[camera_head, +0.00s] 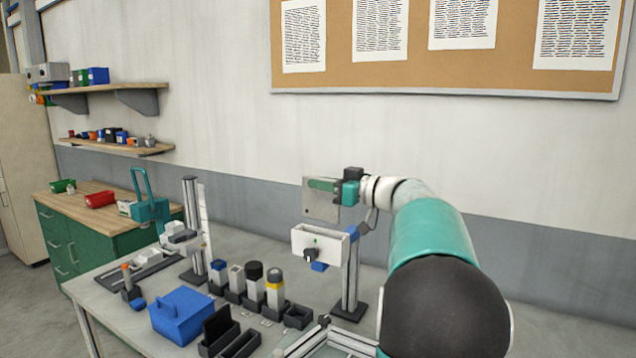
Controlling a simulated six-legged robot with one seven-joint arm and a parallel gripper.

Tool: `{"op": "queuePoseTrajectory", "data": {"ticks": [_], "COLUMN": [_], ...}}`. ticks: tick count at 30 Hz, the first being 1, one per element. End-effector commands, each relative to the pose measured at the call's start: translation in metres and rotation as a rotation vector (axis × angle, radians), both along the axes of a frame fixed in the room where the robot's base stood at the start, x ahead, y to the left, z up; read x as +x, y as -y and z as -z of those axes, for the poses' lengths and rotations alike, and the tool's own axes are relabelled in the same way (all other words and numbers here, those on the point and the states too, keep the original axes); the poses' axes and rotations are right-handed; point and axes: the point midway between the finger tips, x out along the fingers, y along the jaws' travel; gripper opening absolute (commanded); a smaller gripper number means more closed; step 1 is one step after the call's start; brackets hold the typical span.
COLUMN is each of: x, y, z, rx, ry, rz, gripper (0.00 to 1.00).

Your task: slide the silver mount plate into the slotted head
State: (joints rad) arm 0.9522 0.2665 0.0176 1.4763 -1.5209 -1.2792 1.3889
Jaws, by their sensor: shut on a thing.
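The silver mount plate (318,208) is upright in my gripper (340,191), which is shut on its upper right part. A green strip shows along the plate's top. The slotted head (318,243) is a white box with a long opening in its top and a dark knob on its front. From this single view I cannot tell whether the plate lines up with the slot in depth.
On the grey table (130,322) stand a blue box (182,315), a row of dark holders with upright cylinders, open black trays (240,345) and a second post (195,230) at the left. A wooden bench (100,212) stands behind left. The wall behind the head is clear.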

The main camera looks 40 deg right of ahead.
Motion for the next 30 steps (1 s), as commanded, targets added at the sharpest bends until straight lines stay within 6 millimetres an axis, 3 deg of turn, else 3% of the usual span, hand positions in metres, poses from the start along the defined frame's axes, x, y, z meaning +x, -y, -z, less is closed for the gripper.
{"op": "queuePoseTrajectory", "data": {"ticks": [15,30], "x": [-0.001,0.002], "y": [0.001,0.000], "z": [0.047,0.056], "rx": [0.002,0.000], "ry": [0.000,0.001], "rz": [-0.002,-0.002], "gripper": [0.00,0.00]}}
